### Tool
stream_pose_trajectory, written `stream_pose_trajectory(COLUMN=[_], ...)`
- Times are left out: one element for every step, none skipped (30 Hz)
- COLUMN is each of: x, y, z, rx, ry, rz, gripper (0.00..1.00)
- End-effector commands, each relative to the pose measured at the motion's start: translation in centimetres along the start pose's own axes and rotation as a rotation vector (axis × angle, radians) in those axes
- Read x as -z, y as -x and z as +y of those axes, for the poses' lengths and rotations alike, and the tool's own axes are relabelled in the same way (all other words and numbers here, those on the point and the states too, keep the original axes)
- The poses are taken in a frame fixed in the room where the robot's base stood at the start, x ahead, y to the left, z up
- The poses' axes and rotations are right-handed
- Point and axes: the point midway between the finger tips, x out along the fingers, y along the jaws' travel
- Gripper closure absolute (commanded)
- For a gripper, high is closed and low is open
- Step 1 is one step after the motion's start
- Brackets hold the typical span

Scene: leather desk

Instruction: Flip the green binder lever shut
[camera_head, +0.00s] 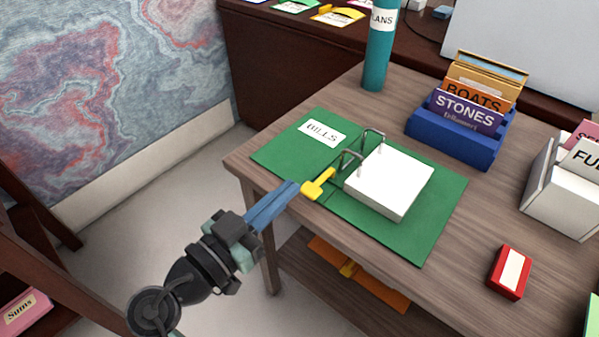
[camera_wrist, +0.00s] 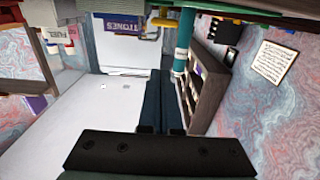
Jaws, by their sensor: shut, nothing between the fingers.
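The green binder (camera_head: 440,217) lies spread open on the desk, its left cover labelled BILLS. A white paper stack (camera_head: 388,182) sits on its right side, beside two metal ring arches (camera_head: 352,156). The yellow lever (camera_head: 318,185) sticks out near the binder's front-left edge, sloping up toward the rings. My gripper (camera_head: 296,187) is shut and empty, its blue fingers just left of the lever's broad end. I cannot tell whether they touch.
A blue card box (camera_head: 455,142) and a teal tube (camera_head: 378,55) stand behind the binder. A white file box (camera_head: 560,190) is at right, and a red box (camera_head: 510,272) lies near the front. The wooden desk (camera_head: 440,280) is bare between these.

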Motion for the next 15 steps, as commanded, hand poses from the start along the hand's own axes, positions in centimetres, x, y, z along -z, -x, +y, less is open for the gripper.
stream_pose_trajectory(x=[-0.4,-0.6,-0.7,-0.8,-0.9,-1.0,-1.1,-1.1,-1.1,-1.2,-1.2,-1.2,-1.2,-1.2,-1.2], y=[1.0,1.5,2.0,2.4,2.7,3.0,3.2,3.3,3.5,3.6,3.6,3.6,3.6,3.6,3.6], z=[-0.1,-0.1,-0.1,-0.1,-0.1,-0.1,-0.1,-0.1,0.0,0.0,0.0,0.0,0.0,0.0,0.0], rx=[0.005,0.004,0.004,0.003,0.003,0.003,0.003,0.002,0.002,0.001,0.001,0.000,0.000,0.000,0.000], ry=[0.002,0.002,0.002,0.001,0.001,0.000,0.000,0.000,0.000,0.000,0.000,-0.001,-0.001,-0.001,-0.001], rz=[0.000,-0.001,0.000,0.000,0.000,0.000,0.000,0.000,0.000,0.000,0.001,0.001,0.001,0.001,0.001], gripper=[1.00,1.00,1.00,1.00,1.00,1.00,1.00,1.00,1.00,1.00,1.00,1.00,1.00,1.00,1.00])
